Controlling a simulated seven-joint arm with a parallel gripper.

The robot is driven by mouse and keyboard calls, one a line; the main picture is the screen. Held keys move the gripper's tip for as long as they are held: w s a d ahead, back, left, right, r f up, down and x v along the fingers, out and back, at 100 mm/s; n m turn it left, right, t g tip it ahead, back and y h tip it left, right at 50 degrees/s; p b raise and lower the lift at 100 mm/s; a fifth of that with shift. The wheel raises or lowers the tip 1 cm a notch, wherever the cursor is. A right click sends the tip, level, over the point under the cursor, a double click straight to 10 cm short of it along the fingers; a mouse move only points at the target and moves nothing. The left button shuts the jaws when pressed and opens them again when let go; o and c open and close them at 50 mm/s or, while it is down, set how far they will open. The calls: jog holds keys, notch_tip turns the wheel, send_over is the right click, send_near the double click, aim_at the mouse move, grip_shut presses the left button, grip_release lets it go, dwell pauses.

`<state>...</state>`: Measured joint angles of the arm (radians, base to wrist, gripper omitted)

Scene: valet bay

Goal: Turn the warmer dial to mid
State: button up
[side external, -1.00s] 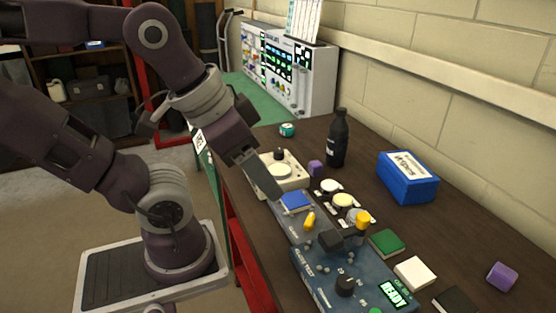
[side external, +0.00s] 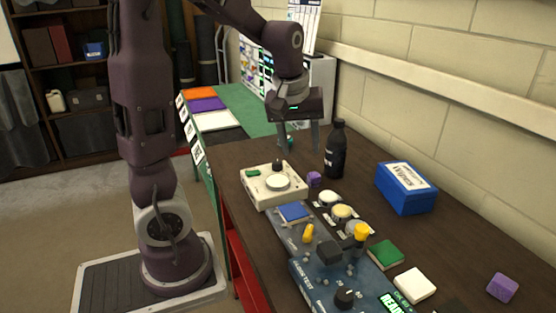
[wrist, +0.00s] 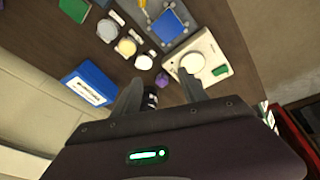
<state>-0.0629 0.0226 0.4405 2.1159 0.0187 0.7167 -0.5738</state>
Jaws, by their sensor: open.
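The warmer appears to be the cream box (side external: 257,190) with a round white plate on top, left of the bottle in the side view. A black dial (side external: 277,164) stands behind the plate; its setting is too small to read. In the wrist view the warmer (wrist: 222,55) is beyond the fingers, and I cannot make out the dial, perhaps behind the right finger. My gripper (side external: 299,149) is open and empty, pointing down, above and beyond the warmer's far side. Its fingers also show in the wrist view (wrist: 160,86). Nothing shows it touching the dial.
A black bottle (side external: 336,150) stands close right of my gripper. A small purple block (side external: 314,179) is beside the warmer. A blue control panel (side external: 322,262), round-topped items (side external: 341,212) and a blue box (side external: 406,188) are nearer. A white instrument console (side external: 318,85) is behind.

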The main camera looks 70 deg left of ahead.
aim_at(277, 162)
jog(key=a+f+n+g+y, duration=0.1)
jog(key=a+f+n, duration=0.1)
jog(key=a, duration=0.2)
jog(key=w+a+f+n+g+y, duration=0.1)
jog(key=a+f+n, duration=0.1)
jog(key=a, duration=0.3)
jog(key=a+f+n, duration=0.1)
jog(key=a+f, duration=0.2)
jog(key=a, duration=0.2)
jog(key=shift+w+f+n+g+y, duration=0.25)
jog(key=shift+w+n+g+y, duration=0.15)
jog(key=x, duration=0.6)
jog(key=shift+a+f, duration=0.15)
jog(key=shift+f, duration=0.15)
grip_shut()
